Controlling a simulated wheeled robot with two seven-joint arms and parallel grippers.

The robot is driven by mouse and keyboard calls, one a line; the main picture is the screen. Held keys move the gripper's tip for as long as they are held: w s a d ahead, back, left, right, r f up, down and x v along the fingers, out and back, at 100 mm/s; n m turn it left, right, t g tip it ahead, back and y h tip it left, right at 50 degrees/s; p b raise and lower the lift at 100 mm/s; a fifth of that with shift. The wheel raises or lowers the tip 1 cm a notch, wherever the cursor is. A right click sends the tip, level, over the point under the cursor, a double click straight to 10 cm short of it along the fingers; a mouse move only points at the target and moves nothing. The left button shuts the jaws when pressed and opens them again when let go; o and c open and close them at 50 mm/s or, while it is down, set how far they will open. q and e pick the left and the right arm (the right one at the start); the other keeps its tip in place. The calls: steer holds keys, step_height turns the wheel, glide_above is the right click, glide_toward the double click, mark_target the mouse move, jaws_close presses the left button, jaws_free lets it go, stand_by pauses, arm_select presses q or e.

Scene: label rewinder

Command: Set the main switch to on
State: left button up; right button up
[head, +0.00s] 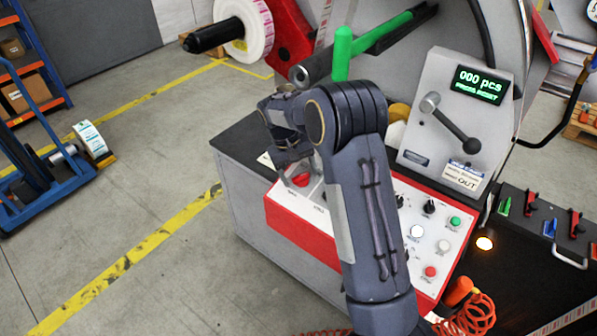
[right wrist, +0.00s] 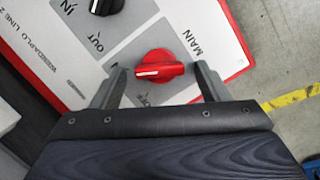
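In the head view the red knob (head: 300,179) shows on the left part of the control panel, partly behind my right gripper (head: 291,166). In the right wrist view the right gripper (right wrist: 160,78) is open, with one finger on each side of the knob and visible gaps. My left gripper is not in view.
A black knob (right wrist: 104,4) with IN and OUT labels is beside the main switch. The red-edged control panel (head: 285,226) carries several buttons and knobs. A green display (head: 480,84) reads "000 pcs".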

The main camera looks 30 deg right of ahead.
mark_target(291, 182)
steer(key=v, duration=0.7)
steer(key=shift+r, duration=0.35)
steer(key=shift+s+a+f, duration=0.1)
